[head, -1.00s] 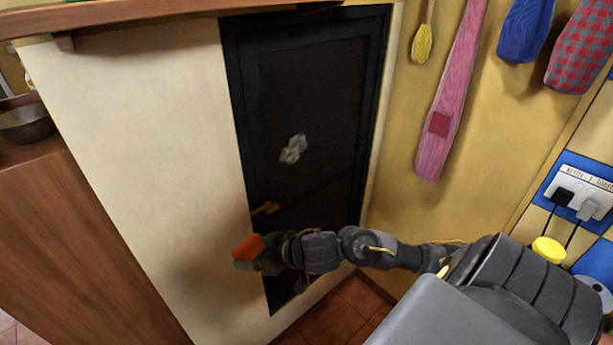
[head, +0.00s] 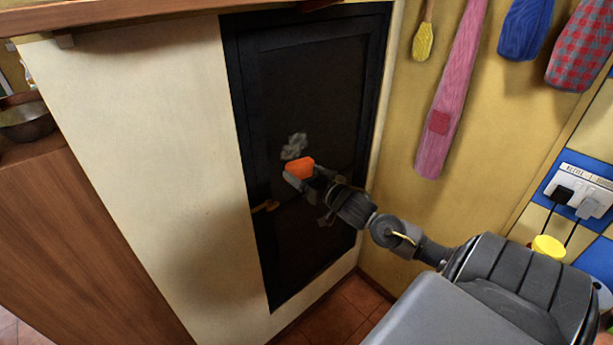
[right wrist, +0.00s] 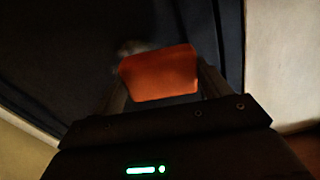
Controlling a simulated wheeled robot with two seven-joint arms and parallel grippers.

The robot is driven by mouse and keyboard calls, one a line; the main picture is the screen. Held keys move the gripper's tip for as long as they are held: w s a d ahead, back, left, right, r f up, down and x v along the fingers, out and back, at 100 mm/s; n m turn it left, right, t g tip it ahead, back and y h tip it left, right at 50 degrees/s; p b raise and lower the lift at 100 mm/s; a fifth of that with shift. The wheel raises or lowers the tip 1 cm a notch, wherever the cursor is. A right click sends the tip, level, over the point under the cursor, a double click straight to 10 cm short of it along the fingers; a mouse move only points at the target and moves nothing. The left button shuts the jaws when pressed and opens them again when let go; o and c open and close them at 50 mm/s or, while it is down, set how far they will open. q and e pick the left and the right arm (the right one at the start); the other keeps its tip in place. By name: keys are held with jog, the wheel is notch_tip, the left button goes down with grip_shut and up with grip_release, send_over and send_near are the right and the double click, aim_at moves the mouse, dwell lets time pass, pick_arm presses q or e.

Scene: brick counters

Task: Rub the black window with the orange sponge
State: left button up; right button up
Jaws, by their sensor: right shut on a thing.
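The black window (head: 318,95) is a tall dark panel set in the cream wall, with a pale grey smudge (head: 294,146) near its middle. My right gripper (head: 302,178) is shut on the orange sponge (head: 299,167), which is in front of the window just below the smudge. In the right wrist view the sponge (right wrist: 160,73) sits between the fingers, with part of the smudge (right wrist: 131,47) showing behind it. I cannot tell whether the sponge touches the window. My left gripper is not in view.
A brass-coloured handle (head: 265,206) sticks out at the window's left side. A wooden ledge (head: 150,20) runs above, and a wooden counter (head: 80,230) with a bowl (head: 26,122) is at left. Cloths (head: 450,95) hang on the yellow wall at right.

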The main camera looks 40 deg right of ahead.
aim_at(290, 153)
jog(key=w+b, duration=0.1)
jog(key=w, duration=0.4)
jog(key=shift+b, duration=0.4)
jog(key=shift+w+d, duration=0.1)
jog(key=shift+w, duration=0.9)
dwell(0.4)
jog(key=shift+d+r+p, duration=0.1)
jog(key=shift+d+p, duration=0.35)
jog(key=shift+d, duration=0.35)
jog(key=shift+s+d, duration=0.15)
jog(key=shift+d, duration=0.8)
